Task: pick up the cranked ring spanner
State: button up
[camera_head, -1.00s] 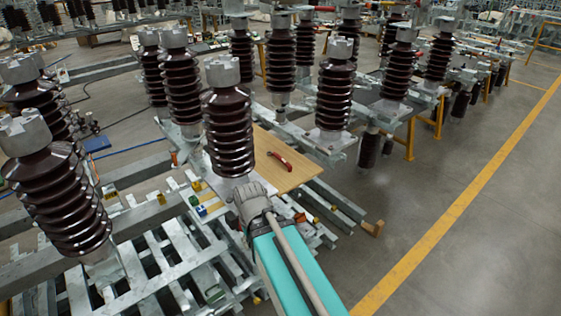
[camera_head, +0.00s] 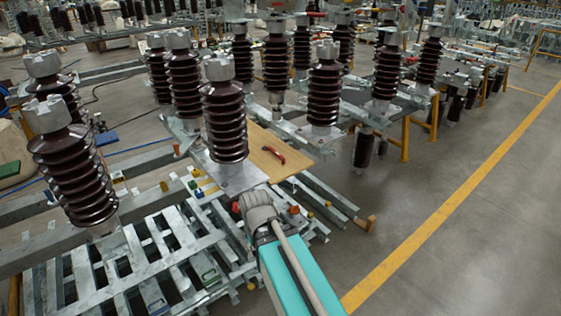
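A small red, slightly curved object (camera_head: 267,155) lies on the tan wooden board in the middle of the view. It is too small to tell whether it is the cranked ring spanner, and I see no other clear spanner. The grey end of my arm (camera_head: 257,203) is in front of the board, lower in the picture than the red object and apart from it in the picture. My gripper's fingers are hidden by the wrist, so I cannot see their opening or anything in them.
A tall brown ribbed insulator (camera_head: 224,120) stands on a metal plate (camera_head: 238,181) left of the wooden board (camera_head: 292,160). More insulators stand left and behind. Galvanised steel frames (camera_head: 150,250) fill the lower left. The floor (camera_head: 440,160) is clear on the right.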

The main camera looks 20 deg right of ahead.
aim_at(279, 155)
jog(key=k, duration=0.85)
jog(key=z, duration=0.25)
jog(key=i, duration=0.4)
jog(key=z, duration=0.8)
jog(key=i, duration=1.75)
jog(key=u, duration=0.7)
jog(key=i, duration=0.35)
jog(key=u, duration=0.3)
